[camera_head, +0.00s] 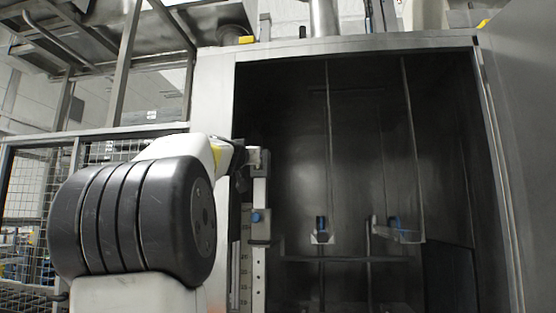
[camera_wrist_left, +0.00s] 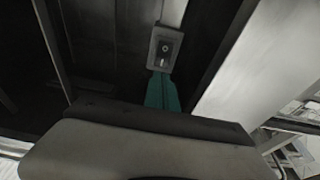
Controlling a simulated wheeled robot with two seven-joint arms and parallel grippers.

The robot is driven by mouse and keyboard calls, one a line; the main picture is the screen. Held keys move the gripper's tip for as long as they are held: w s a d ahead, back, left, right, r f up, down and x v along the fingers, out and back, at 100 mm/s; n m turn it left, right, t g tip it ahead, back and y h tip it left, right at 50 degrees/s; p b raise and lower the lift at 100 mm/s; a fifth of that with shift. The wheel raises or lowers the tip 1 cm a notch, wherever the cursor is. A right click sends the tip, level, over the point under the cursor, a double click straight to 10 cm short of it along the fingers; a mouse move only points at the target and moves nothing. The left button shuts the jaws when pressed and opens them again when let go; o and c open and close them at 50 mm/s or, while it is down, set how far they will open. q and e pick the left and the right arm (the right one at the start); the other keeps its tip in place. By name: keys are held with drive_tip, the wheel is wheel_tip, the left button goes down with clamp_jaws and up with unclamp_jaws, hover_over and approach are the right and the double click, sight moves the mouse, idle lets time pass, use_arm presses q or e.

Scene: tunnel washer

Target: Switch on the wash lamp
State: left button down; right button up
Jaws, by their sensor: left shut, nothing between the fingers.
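In the left wrist view, a small grey switch box (camera_wrist_left: 164,48) with a dark face and a pale rocker is fixed on a light upright strip. My left gripper (camera_wrist_left: 162,80) shows there as two teal fingers, shut together and empty. Their tips are just below the box in the picture; I cannot tell whether they touch it. In the head view my left arm comes in from the left and hides most of its own gripper at the cabinet's left front edge. I cannot pick out the switch there. A wash lamp is not clearly identifiable. My right gripper is not in view.
A wire mesh guard (camera_head: 30,195) is at the left. A steel panel (camera_head: 525,120) flanks the right.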

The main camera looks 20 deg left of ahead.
use_arm(q)
drive_tip(key=x, duration=0.7)
drive_tip(key=shift+w+r, duration=0.1)
drive_tip(key=shift+r, duration=0.05)
idle(0.3)
drive_tip(key=shift+w+a+r, duration=0.15)
drive_tip(key=shift+w, duration=0.15)
